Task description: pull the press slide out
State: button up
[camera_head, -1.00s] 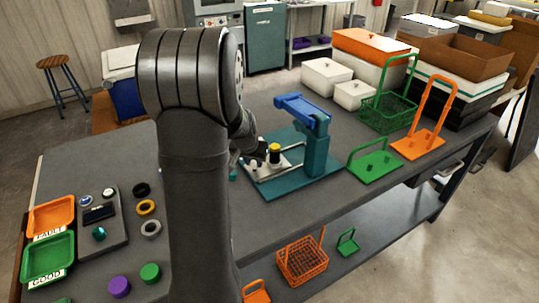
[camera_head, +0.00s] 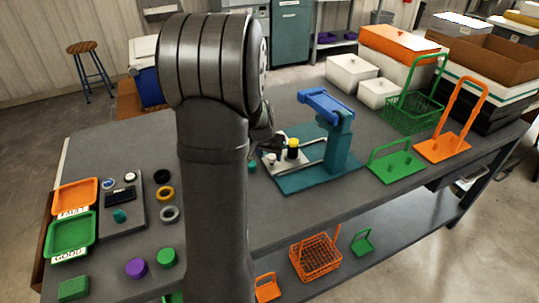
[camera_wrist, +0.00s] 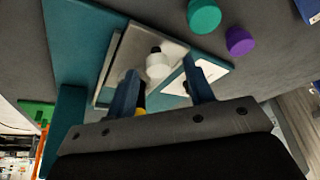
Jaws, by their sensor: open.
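The press has a teal base (camera_head: 310,182), a teal post (camera_head: 337,150) and a blue top arm (camera_head: 326,105). Its slide (camera_head: 298,162) is a pale metal plate lying low on the base. A yellow-topped black piece (camera_head: 293,148) stands on the slide. In the wrist view the slide (camera_wrist: 133,45) carries a white knob (camera_wrist: 158,66) with a dark top. My gripper (camera_wrist: 162,84) is open, its two blue fingers apart, with the knob just beyond and roughly between the tips. I cannot tell whether a finger touches it. The yellow piece is partly hidden behind the left finger.
Green rack (camera_head: 396,166) and orange rack (camera_head: 443,146) stand right of the press, with a green basket (camera_head: 412,114) behind. White boxes (camera_head: 351,72) are at the back. Rings, a purple cap (camera_head: 136,267) and sorting trays (camera_head: 72,232) lie left. Bare table lies in front of the press.

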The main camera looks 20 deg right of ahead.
jog(key=v, duration=1.6)
jog(key=shift+r, duration=0.2)
jog(key=x, duration=1.7)
jog(key=shift+f, duration=0.2)
jog(key=v, duration=1.7)
jog(key=shift+x, duration=8.5)
jog(key=shift+d, duration=0.75)
